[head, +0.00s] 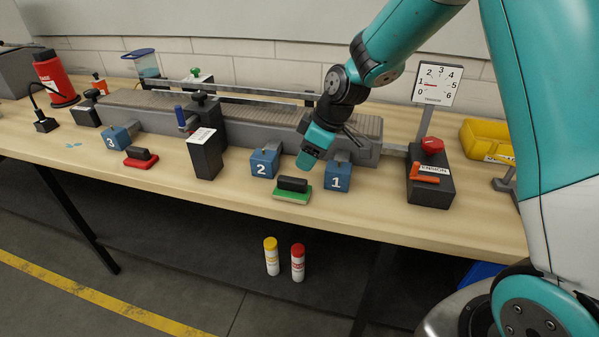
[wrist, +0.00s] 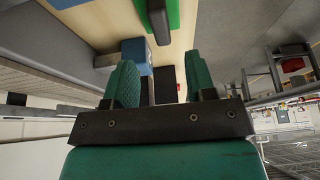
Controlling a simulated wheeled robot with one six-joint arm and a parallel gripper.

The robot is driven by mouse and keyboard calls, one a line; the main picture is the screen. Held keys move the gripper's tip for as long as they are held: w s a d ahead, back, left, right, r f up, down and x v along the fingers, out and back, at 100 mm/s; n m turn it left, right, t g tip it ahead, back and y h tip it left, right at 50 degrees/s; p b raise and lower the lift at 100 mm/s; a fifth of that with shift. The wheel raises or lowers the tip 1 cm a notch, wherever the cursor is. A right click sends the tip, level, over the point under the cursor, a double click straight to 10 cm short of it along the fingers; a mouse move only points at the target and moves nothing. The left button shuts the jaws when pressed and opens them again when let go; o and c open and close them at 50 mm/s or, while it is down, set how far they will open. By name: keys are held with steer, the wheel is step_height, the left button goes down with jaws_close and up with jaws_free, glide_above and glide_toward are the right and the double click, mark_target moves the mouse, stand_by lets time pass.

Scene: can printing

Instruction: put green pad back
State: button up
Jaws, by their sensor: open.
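The green pad (head: 291,195) with a black handle lies on the table near its front edge, in front of and between the blue blocks marked 2 (head: 264,163) and 1 (head: 338,177). In the wrist view the green pad (wrist: 174,12) shows at the top edge, partly cut off. My gripper (head: 306,162) hangs above and behind the pad, apart from it. In the wrist view my gripper (wrist: 160,76) is open, its two green fingers apart with no pad between them.
A red pad (head: 140,163) lies to the left by the blue block marked 3 (head: 118,138). A dark labelled box (head: 206,157) stands left of block 2. The conveyor (head: 230,119) runs behind. A tension box (head: 430,187) with an orange lever stands right.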

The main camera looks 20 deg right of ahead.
steer(key=s+a+r+m+g, duration=0.1)
steer(key=s+a+r, duration=0.4)
steer(key=s+r, duration=0.6)
steer(key=s+a+r+m+g, duration=0.1)
steer(key=s, duration=0.8)
steer(key=s+a+r+m, duration=0.1)
steer(key=s, duration=0.7)
steer(key=shift+s+a+m+g, duration=0.25)
steer(key=shift+s+m+g, duration=0.15)
